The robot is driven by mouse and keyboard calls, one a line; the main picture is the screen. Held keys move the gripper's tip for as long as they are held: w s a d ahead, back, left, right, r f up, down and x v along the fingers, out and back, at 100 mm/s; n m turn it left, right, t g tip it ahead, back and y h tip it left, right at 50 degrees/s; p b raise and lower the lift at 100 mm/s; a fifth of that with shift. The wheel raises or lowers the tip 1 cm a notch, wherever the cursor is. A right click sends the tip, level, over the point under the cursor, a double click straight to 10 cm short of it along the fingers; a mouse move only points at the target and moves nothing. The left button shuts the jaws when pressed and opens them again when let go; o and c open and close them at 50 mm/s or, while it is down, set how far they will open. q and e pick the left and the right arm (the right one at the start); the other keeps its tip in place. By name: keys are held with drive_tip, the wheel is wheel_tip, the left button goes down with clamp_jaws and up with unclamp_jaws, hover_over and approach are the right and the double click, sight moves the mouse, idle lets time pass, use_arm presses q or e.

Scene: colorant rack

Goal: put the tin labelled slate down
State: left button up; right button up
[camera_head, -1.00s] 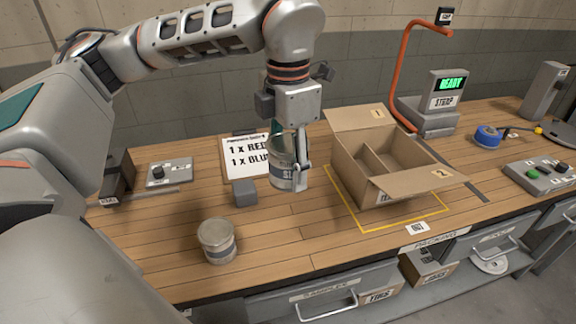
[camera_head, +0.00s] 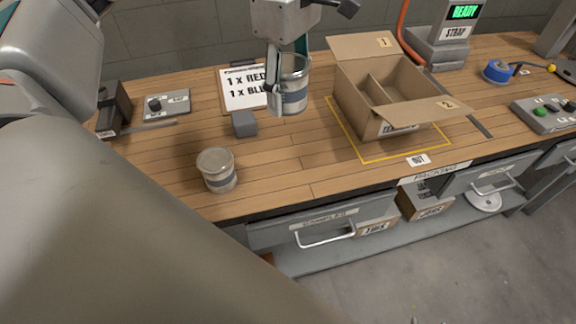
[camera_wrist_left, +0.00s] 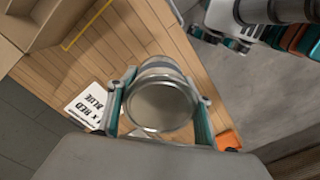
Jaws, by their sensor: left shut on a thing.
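My left gripper (camera_head: 287,94) is shut on a metal tin (camera_head: 294,88) with a blue-grey band, whose label I cannot read now. In the left wrist view the round end of the tin (camera_wrist_left: 160,106) sits between both fingers. A second tin (camera_head: 217,170) stands apart near the front edge. My right gripper is outside the head view; grey parts at the wrist view's top right may belong to that arm.
An open divided carton (camera_head: 382,102) stands right of the held tin within a yellow outline. The clipboard (camera_head: 240,92) lists red and blue items. A button panel (camera_head: 546,113) and blue tape (camera_head: 497,70) lie farther right. Bare worktop lies between second tin and carton.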

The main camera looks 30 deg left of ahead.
use_arm(q)
drive_tip(key=m, duration=0.6)
drive_tip(key=shift+m, duration=0.3)
drive_tip(key=b, duration=0.2)
hover_over(288, 171)
wheel_tip(288, 171, down, 15)
drive_tip(key=shift+f, duration=0.15)
drive_tip(key=shift+f+b, duration=0.3)
drive_tip(key=shift+f, duration=2)
drive_tip(key=shift+f, duration=0.1)
drive_tip(key=o, duration=1.2)
